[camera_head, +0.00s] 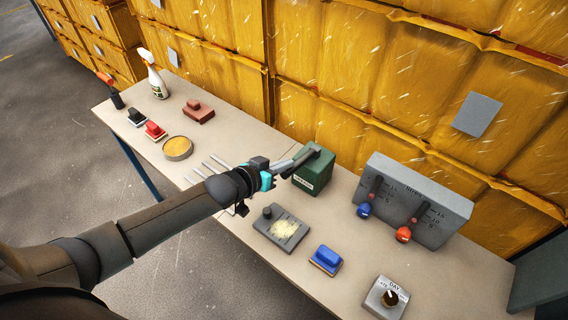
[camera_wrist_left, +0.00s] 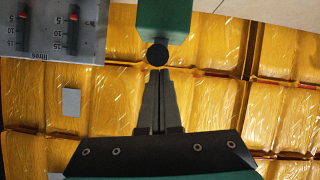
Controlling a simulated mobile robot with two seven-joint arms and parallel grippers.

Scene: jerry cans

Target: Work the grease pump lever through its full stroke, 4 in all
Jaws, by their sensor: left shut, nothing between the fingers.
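The grease pump is most likely the green box (camera_head: 312,174) with a pale label, standing on the table in the middle of the head view. A dark lever (camera_head: 311,155) lies along its top. In the left wrist view the green body (camera_wrist_left: 164,18) is at the top, with a round black knob (camera_wrist_left: 157,54) at its lower end. My left gripper (camera_head: 294,164) is beside the box at lever height. Its fingers (camera_wrist_left: 158,80) are shut and empty, with tips close to the knob; I cannot tell whether they touch. My right gripper is not in view.
A grey gauge panel (camera_head: 415,200) with red and blue knobs stands to the right. Several rods (camera_head: 207,170) and a round tin (camera_head: 178,148) lie left. Yellow crates (camera_head: 350,70) stand behind.

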